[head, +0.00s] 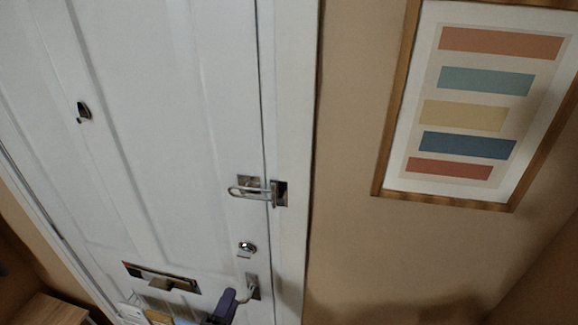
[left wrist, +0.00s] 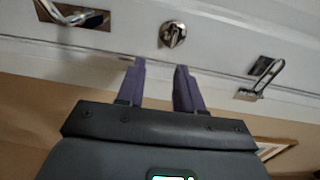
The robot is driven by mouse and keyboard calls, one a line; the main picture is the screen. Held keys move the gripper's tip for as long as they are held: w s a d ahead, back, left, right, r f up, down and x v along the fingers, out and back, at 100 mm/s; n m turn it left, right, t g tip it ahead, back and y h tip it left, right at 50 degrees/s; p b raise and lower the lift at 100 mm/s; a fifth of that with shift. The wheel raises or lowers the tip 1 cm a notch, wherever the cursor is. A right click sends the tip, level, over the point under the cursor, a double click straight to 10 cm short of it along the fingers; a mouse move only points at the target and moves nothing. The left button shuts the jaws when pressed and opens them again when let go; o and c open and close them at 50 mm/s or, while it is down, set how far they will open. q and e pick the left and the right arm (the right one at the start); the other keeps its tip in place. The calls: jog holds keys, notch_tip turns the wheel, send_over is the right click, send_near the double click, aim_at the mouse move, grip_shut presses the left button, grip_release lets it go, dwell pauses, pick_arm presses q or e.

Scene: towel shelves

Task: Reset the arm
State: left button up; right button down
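My left gripper (head: 226,300) shows at the bottom of the head view, in front of the white door and beside the lever handle (head: 252,287). Only a dark purple finger part shows clearly there. In the left wrist view its two purple fingers (left wrist: 159,68) are spread apart with nothing between them. The fingers point towards the door edge, below the round lock (left wrist: 172,34) in that picture. Whether they touch the door cannot be told. My right gripper is in neither view.
The white door (head: 160,130) looks shut against its frame. It carries a swing-bar latch (head: 250,190), a round lock (head: 246,248), a mail slot (head: 160,280) and a small dark fitting (head: 84,111). A framed picture (head: 390,165) hangs right on the beige wall. A wooden surface (head: 50,312) stands lower left.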

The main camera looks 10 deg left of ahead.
pick_arm(q)
jog(key=s+a+f+n+g+p, duration=0.1)
jog(key=s+f+n+g+p, duration=0.1)
jog(key=s+n+g, duration=0.5)
jog(key=s+a+f+n+g+y+p, duration=0.1)
jog(key=s+n+g, duration=0.5)
jog(key=s, duration=1.1)
notch_tip(320, 180, down, 4)
jog(key=a+n+p, duration=0.1)
jog(key=n+p, duration=0.1)
jog(key=n, duration=0.1)
jog(key=shift+s+r+n+g+p, duration=0.15)
jog(key=shift+r+n+g+p, duration=0.15)
jog(key=shift+g, duration=0.1)
